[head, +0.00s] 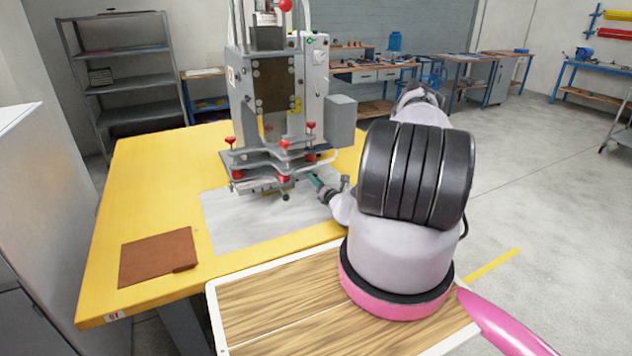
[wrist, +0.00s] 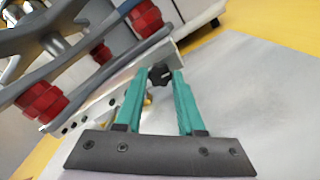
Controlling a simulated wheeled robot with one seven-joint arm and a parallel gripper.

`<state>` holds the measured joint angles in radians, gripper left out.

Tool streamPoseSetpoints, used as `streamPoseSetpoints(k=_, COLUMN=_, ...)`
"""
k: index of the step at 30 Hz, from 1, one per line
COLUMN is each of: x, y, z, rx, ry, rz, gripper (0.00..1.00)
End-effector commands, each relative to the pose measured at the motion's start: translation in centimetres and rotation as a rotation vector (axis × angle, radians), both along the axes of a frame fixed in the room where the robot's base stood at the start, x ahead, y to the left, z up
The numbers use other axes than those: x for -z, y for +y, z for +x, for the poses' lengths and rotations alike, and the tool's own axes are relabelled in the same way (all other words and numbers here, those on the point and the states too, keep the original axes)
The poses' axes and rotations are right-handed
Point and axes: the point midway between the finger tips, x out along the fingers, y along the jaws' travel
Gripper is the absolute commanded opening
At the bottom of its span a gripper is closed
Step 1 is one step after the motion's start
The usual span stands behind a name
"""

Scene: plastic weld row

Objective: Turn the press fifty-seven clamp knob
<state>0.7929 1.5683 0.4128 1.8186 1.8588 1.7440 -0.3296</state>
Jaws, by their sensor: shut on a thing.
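The press (head: 280,90) stands on the yellow table, with grey plates and red knobs low on its front. In the wrist view, a black lobed clamp knob (wrist: 160,74) sits at the edge of the press's pale lower bar (wrist: 110,88). My gripper (head: 314,180) reaches the press's lower right side from the right. Its two teal fingers also show in the wrist view, shut on the black knob between their tips. The held knob cannot be made out in the head view. Its turn angle cannot be told.
The yellow table (head: 150,190) carries a grey mat (head: 235,230) under the press and a brown sheet (head: 158,257) at front left. Red knobs (wrist: 40,102) and curved grey plates are close to my fingers' left. The mat on their right is clear.

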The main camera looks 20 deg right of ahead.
Motion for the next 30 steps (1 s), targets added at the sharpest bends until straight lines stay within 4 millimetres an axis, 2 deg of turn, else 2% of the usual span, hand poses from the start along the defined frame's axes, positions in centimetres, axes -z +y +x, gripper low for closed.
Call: streamPoseSetpoints(k=30, x=0.10, y=-0.07, z=-0.13, rx=0.002, ry=0.035, rz=0.960, gripper=0.00)
